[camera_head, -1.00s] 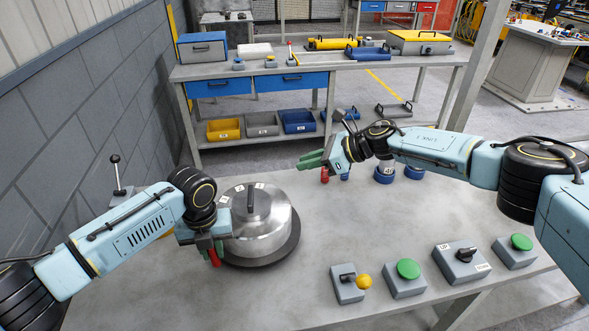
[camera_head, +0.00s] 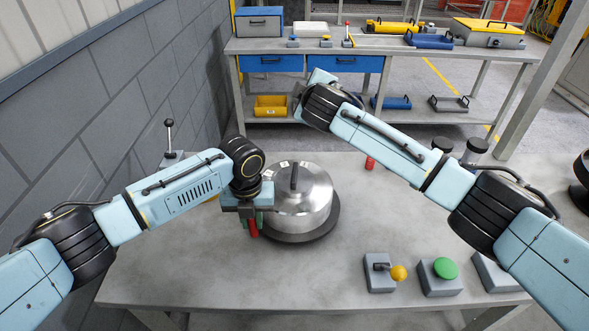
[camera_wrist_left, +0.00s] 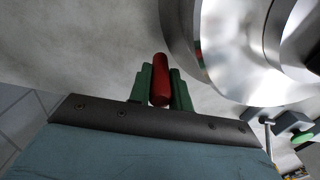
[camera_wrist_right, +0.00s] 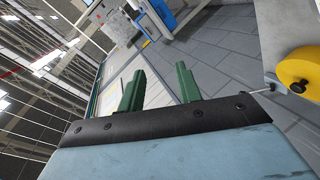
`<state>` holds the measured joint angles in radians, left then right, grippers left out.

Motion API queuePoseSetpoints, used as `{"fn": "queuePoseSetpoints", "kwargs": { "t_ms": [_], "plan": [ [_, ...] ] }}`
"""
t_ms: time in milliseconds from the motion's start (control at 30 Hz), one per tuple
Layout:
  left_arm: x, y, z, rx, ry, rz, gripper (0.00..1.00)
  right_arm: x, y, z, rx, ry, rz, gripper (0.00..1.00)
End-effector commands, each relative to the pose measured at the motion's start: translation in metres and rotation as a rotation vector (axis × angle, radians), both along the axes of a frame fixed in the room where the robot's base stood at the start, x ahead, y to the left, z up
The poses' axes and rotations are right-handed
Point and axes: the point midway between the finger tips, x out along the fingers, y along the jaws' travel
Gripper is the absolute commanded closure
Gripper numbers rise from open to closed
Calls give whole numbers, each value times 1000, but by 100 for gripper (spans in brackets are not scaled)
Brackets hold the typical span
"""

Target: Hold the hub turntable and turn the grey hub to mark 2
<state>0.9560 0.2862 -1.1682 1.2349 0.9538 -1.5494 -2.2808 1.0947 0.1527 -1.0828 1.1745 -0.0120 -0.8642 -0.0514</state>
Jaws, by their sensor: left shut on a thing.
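The grey hub (camera_head: 308,200) is a shiny metal drum with a dark bar handle (camera_head: 294,177) and small white mark labels on top. It stands on a dark round turntable (camera_head: 318,232) on the table. My left gripper (camera_head: 252,226) is at the turntable's left side, shut on a red upright handle (camera_wrist_left: 160,80); the handle sits between the green fingers in the left wrist view. My right gripper is hidden behind its own wrist in the head view. In the right wrist view its green fingers (camera_wrist_right: 160,90) are apart with nothing between them.
A lever box (camera_head: 379,272) with a yellow knob and a green button box (camera_head: 440,277) stand at the table's front right. A red object (camera_head: 370,162) stands at the back of the table. A shelf bench (camera_head: 235,70) is behind. The front left tabletop is clear.

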Motion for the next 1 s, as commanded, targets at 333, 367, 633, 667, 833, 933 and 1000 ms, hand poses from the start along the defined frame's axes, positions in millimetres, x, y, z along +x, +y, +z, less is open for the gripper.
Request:
{"fn": "queuePoseSetpoints", "kwargs": {
  "t_ms": [333, 367, 633, 667, 833, 933, 1000],
  "plan": [
    [1, 0, 1, -1, -3, 1, 100, -75, 23, -31, 604, 484, -537, 65],
    [1, 0, 1, -1, -3, 1, 100, -83, 25, -33, 638, 522, -583, 65],
    [1, 0, 1, -1, -3, 1, 100, -139, 36, -41, 811, 752, -896, 65],
    [1, 0, 1, -1, -3, 1, 100, -142, 36, -41, 818, 763, -916, 65],
    [1, 0, 1, -1, -3, 1, 100, -149, 37, -46, 832, 795, -969, 65],
    [1, 0, 1, -1, -3, 1, 100, -145, 36, -58, 832, 796, -973, 65],
    [1, 0, 1, -1, -3, 1, 100, -141, 35, -70, 831, 795, -974, 65]
  ]
}}
